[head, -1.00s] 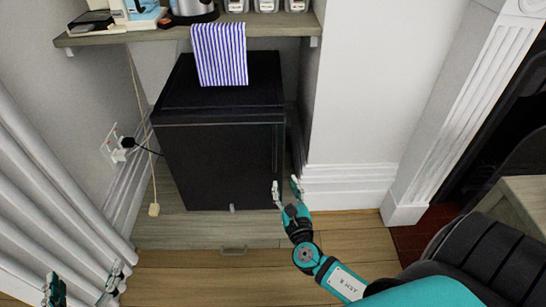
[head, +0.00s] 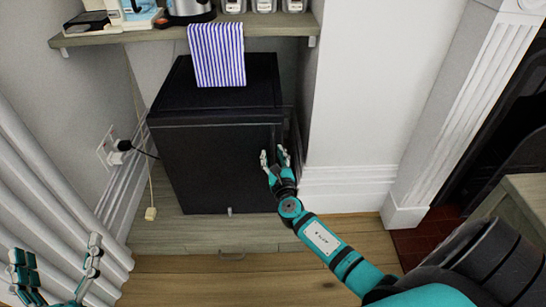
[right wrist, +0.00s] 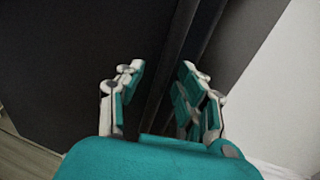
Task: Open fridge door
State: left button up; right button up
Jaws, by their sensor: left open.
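The small black fridge (head: 215,165) stands in the alcove under a shelf. Its door looks shut. My right gripper (head: 274,157) is at the right edge of the door front, about halfway up. In the right wrist view my right gripper (right wrist: 158,90) is open, its two fingers apart on either side of a dark vertical edge of the fridge (right wrist: 165,65). Nothing is clearly gripped, and I cannot tell whether the fingers touch it. My left gripper (head: 60,258) is open and empty at the lower left, away from the fridge.
A striped cloth (head: 217,55) hangs from the shelf (head: 270,27) over the fridge top. White curtains (head: 50,190) are at the left, and a cord runs to a wall socket (head: 108,147). A white fireplace surround (head: 440,120) stands at the right. Wooden floor (head: 200,275) lies clear in front.

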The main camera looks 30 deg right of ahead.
jog(key=shift+c, duration=0.2)
grip_shut()
jog(key=shift+s+f, duration=0.1)
